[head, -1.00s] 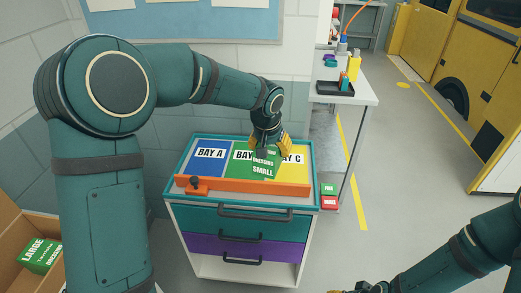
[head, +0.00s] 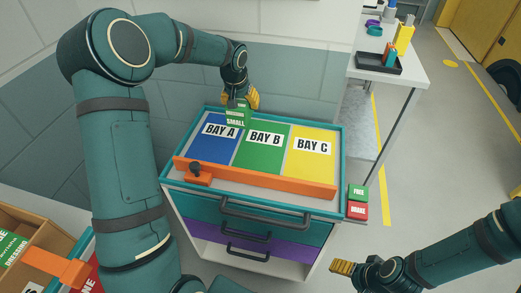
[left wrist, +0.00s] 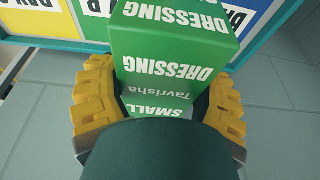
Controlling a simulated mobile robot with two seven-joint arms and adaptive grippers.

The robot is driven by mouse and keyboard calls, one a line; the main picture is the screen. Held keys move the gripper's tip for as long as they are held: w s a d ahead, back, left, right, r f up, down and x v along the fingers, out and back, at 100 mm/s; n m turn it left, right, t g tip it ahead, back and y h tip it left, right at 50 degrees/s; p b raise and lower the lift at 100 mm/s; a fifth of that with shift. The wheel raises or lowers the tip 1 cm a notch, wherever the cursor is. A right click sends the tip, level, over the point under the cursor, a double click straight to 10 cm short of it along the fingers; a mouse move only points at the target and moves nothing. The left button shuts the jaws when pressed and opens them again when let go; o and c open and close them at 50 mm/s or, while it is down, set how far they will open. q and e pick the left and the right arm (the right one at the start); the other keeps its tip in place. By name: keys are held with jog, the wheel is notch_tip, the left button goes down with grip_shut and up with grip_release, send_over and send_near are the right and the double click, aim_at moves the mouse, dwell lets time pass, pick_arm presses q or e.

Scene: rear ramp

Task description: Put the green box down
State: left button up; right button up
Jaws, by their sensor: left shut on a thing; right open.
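My left gripper (head: 240,99) is shut on the green box (head: 237,119), which is lettered SMALL. In the head view it holds the box at the back edge of the cart top, over or behind BAY A (head: 217,143) and BAY B (head: 262,146). The left wrist view shows the green box (left wrist: 172,50) between the yellow fingers, lettered SMALL and DRESSING. I cannot tell whether its underside touches anything. BAY C (head: 311,155) is yellow, and all three bays look empty. My right gripper (head: 343,267) is open and empty, low right of the cart.
An orange bar (head: 255,180) runs along the cart's front edge. FREE (head: 358,191) and BRAKE (head: 358,210) blocks sit at its right corner. A white bench (head: 400,75) with a black tray (head: 379,64) stands behind right. A cardboard box (head: 45,232) is at lower left.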

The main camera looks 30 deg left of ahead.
pick_arm(q)
jog(key=shift+a+f, duration=0.25)
jog(key=shift+f, duration=0.15)
notch_tip(320, 180, down, 9)
jog(key=shift+f+b, duration=0.2)
jog(key=shift+b, duration=0.85)
jog(key=shift+r, duration=0.1)
jog(key=shift+f, duration=0.2)
jog(key=o, duration=1.3)
jog(key=shift+r, duration=0.1)
